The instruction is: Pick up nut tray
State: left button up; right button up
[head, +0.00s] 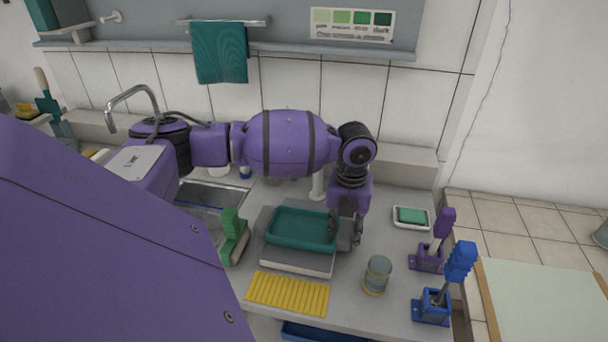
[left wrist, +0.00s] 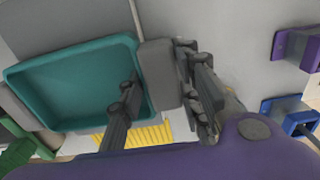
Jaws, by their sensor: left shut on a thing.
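The nut tray is a shallow teal tray (head: 300,229) with an empty-looking inside, over a low grey and white device (head: 298,262) on the counter. It also shows in the left wrist view (left wrist: 70,88). My left gripper (head: 346,233) reaches down from above at the tray's right side. In the left wrist view, the gripper (left wrist: 160,75) has one finger inside the tray and the other outside, with the right wall and a grey side block between them. It is shut on the tray. I cannot tell whether the tray rests on the device or is slightly raised. My right gripper is not in view.
A green brush-like thing (head: 233,236) stands close left of the tray. A yellow ribbed mat (head: 288,293) lies in front. A glass jar (head: 377,275), a purple-handled tool (head: 442,225) and a blue-handled tool (head: 459,264) stand to the right. A sink (head: 213,195) lies behind left.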

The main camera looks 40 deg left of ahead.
pick_arm(q)
grip_shut()
jog(key=shift+r, duration=0.1)
